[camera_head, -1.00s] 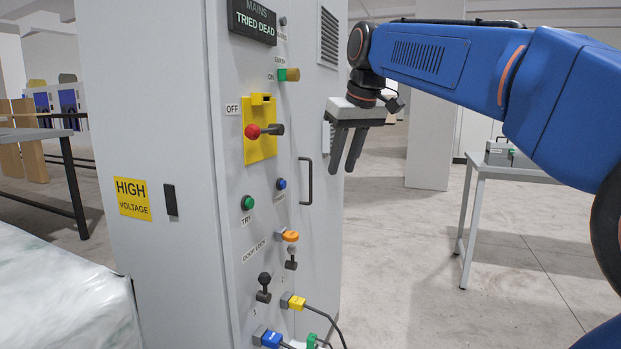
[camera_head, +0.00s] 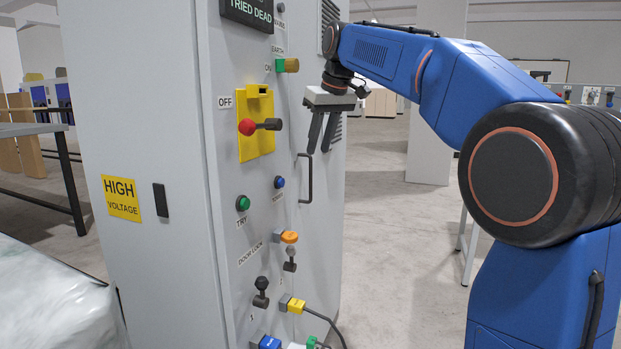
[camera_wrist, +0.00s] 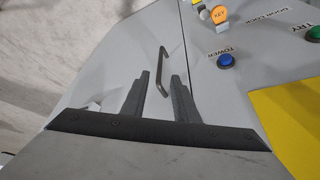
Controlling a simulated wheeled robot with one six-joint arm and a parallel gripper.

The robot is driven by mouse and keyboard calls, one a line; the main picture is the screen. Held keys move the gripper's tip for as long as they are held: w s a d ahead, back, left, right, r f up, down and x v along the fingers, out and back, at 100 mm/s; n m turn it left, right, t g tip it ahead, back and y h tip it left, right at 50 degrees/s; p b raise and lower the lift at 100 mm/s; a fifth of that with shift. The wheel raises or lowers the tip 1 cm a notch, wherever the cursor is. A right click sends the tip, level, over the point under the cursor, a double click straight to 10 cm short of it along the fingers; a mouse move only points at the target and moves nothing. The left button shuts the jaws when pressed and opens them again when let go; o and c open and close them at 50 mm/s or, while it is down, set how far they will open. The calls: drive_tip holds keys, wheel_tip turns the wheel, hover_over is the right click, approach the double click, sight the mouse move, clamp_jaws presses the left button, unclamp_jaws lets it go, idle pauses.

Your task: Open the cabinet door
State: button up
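The tall grey cabinet (camera_head: 130,120) stands left of centre in the head view. Its door (camera_head: 326,205) is the narrow panel at the right with a slim dark vertical handle (camera_head: 309,178); it looks closed. My gripper (camera_head: 319,150) points down just above and close to the handle's upper end. In the wrist view my gripper (camera_wrist: 161,80) has its two fingers apart and nothing between them. The handle (camera_wrist: 164,70) appears in line with the gap, mostly past the fingertips. I cannot tell whether a finger touches it.
The control face carries a yellow switch plate (camera_head: 256,105) with a red-knobbed lever by the OFF label, buttons, and a DOOR LOCK section with an orange key tag (camera_head: 289,237). Cables hang below. A pale wrapped block (camera_head: 50,300) stands front left. Open floor (camera_head: 390,260) lies right of the cabinet.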

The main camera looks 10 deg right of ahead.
sight(311, 173)
drive_tip(key=x, duration=1.1)
drive_tip(key=shift+w+f, duration=0.1)
drive_tip(key=shift+f, duration=0.05)
clamp_jaws()
idle(1.1)
